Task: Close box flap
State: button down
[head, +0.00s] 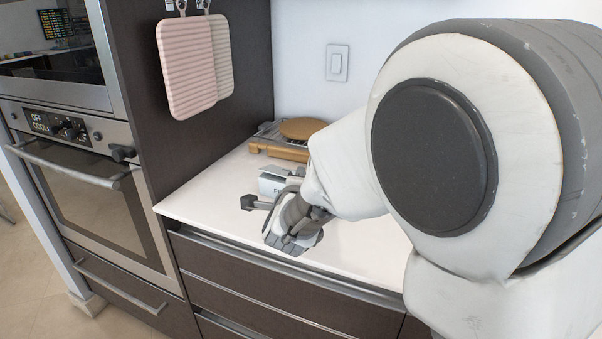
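A small white box (271,187) with dark lettering on its front stands on the white counter. A pale and grey edge shows at its top, but I cannot tell how far any flap is open. My gripper (272,206) is in front of the box, at the counter's front edge, partly overlapping it in the picture. One dark fingertip sticks out to the left. The other finger is not clear, so I cannot tell whether the gripper is open or touches the box. My arm hides the box's right side.
A wire rack with wooden boards (300,129) lies behind the box. Pink and beige cutting boards (187,66) hang on the dark cabinet side at left. Stacked ovens (92,200) stand left. Bare counter (205,200) shows left of the box; drawers are below.

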jog(key=c, duration=0.8)
grip_release()
jog(key=shift+o, duration=0.2)
jog(key=shift+f, duration=0.1)
jog(key=shift+s, duration=0.25)
